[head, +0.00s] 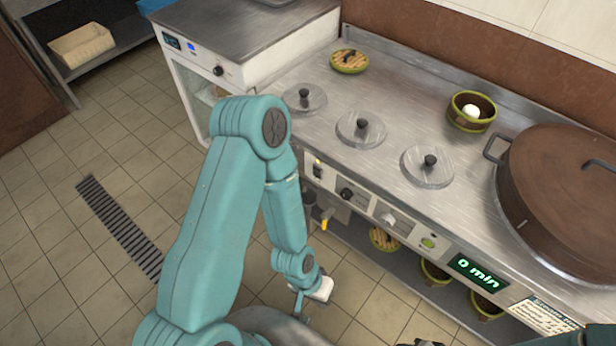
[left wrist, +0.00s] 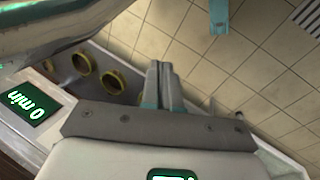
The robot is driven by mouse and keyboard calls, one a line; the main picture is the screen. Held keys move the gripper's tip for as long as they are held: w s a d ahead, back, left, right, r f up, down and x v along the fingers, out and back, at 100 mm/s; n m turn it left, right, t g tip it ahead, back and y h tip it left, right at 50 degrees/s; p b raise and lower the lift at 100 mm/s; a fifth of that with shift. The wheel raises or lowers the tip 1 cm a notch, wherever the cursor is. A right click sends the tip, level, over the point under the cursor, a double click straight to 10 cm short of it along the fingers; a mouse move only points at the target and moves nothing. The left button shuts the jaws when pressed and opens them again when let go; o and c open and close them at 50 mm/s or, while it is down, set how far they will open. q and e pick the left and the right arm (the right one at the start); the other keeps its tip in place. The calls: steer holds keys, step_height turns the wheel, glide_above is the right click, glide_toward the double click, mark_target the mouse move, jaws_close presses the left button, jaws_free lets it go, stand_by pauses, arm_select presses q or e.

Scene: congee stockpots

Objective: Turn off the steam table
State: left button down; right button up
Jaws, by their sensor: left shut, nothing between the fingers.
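The steam table (head: 330,95) is a steel counter with three round lids set in its top. Its front panel carries a small switch (head: 317,170), a dark knob (head: 347,193), a lighter knob (head: 388,218), a green button (head: 428,243) and a display (head: 478,272) reading "0 min". The display also shows in the left wrist view (left wrist: 30,103). My left gripper (head: 298,303) hangs below and in front of the panel, apart from it. In the left wrist view its fingers (left wrist: 165,85) are together and empty. A dark part at the head view's bottom edge may be my right gripper.
A large brown-lidded pot (head: 565,190) stands on the right. A bamboo basket with a white item (head: 471,110) sits near the back. A neighbouring unit (head: 230,40) has its own knob. Baskets (head: 436,270) sit on the lower shelf. Tiled floor (head: 60,250) is clear at left.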

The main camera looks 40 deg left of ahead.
mark_target(316, 172)
arm_select(q)
steer(key=w+a+f+n+t+y+b, duration=0.1)
steer(key=w+a+f+n+t+b, duration=0.75)
steer(key=w+b, duration=0.6)
steer(key=a+r+n+t+b, duration=0.3)
steer(key=a+t+b, duration=0.2)
steer(key=a, duration=0.3)
steer(key=a+r+n+t+y+b, duration=0.1)
steer(key=a+r+n+t+b, duration=0.1)
steer(key=a+t+b, duration=0.3)
steer(key=a+n+b, duration=0.1)
steer(key=a+b, duration=0.1)
steer(key=a, duration=0.1)
steer(key=shift+w+r+n+y, duration=0.3)
steer(key=shift+r+n, duration=0.05)
steer(key=shift+r, duration=0.05)
steer(key=shift+w+t, duration=0.1)
steer(key=shift+t, duration=0.15)
steer(key=w, duration=0.4)
steer(key=w+r+b, duration=0.1)
steer(key=w, duration=0.3)
steer(key=w+d+b, duration=0.1)
steer(key=w, duration=0.3)
steer(key=shift+w+r, duration=0.2)
steer(key=shift+w, duration=0.2)
steer(key=shift+w+r+b, duration=0.1)
steer(key=shift+w+b, duration=0.2)
steer(key=shift+w, duration=0.15)
